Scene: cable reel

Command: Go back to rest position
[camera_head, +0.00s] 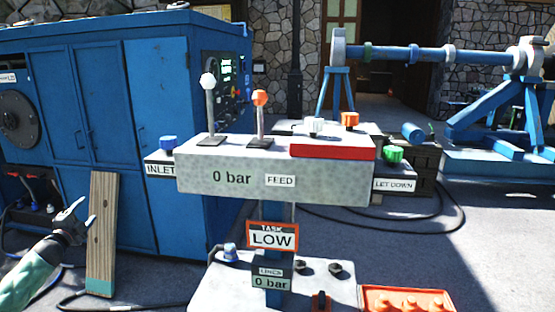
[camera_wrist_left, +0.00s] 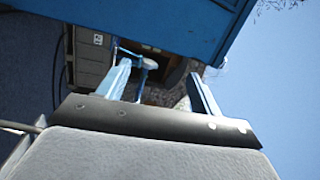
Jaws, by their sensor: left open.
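My left gripper (camera_head: 74,213) is at the lower left in the head view, in front of the blue cabinet (camera_head: 165,135) and beside a leaning wooden plank (camera_head: 101,230). Its two fingers also show in the left wrist view (camera_wrist_left: 160,85), spread apart with nothing between them. My right gripper is not in either view. The grey control console (camera_head: 330,183) stands in the middle, marked "0 bar" and "FEED". It carries a lever with a white knob (camera_head: 208,80), a lever with an orange knob (camera_head: 260,98) and a red bar (camera_head: 333,151).
A blue knob (camera_head: 168,142) sits by the INLET label and a green knob (camera_head: 394,154) by LET DOWN. A sign (camera_head: 272,236) reads "TASK LOW". An orange tray (camera_head: 408,300) is at the bottom right. A blue reel stand (camera_head: 500,110) is behind. Hoses lie on the ground.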

